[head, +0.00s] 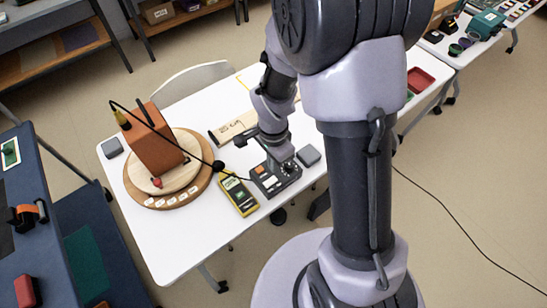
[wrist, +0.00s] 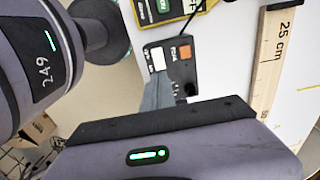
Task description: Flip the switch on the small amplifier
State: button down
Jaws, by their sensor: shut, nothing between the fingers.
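The small amplifier (head: 268,183) is a dark box on the white table, with an orange patch and a white patch on top. It also shows in the wrist view (wrist: 178,66), partly covered by my gripper. My gripper (head: 284,163) is shut and empty, pointing down at the amplifier's right part. In the wrist view a grey finger (wrist: 160,94) overlaps the amplifier's near edge. A small dark part (wrist: 190,88) shows beside the finger; I cannot tell if it is the switch or its position. Whether the finger touches the amplifier is unclear.
A brown box (head: 151,143) stands on a round wooden turntable (head: 139,193) at left, with a black cable running right. A yellow meter (head: 238,195) lies left of the amplifier, a dark grey block (head: 309,155) right. A wooden ruler (wrist: 270,60) lies nearby.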

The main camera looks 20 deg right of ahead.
aim_at(274, 179)
notch_tip(274, 179, down, 6)
jog(key=shift+b, duration=1.05)
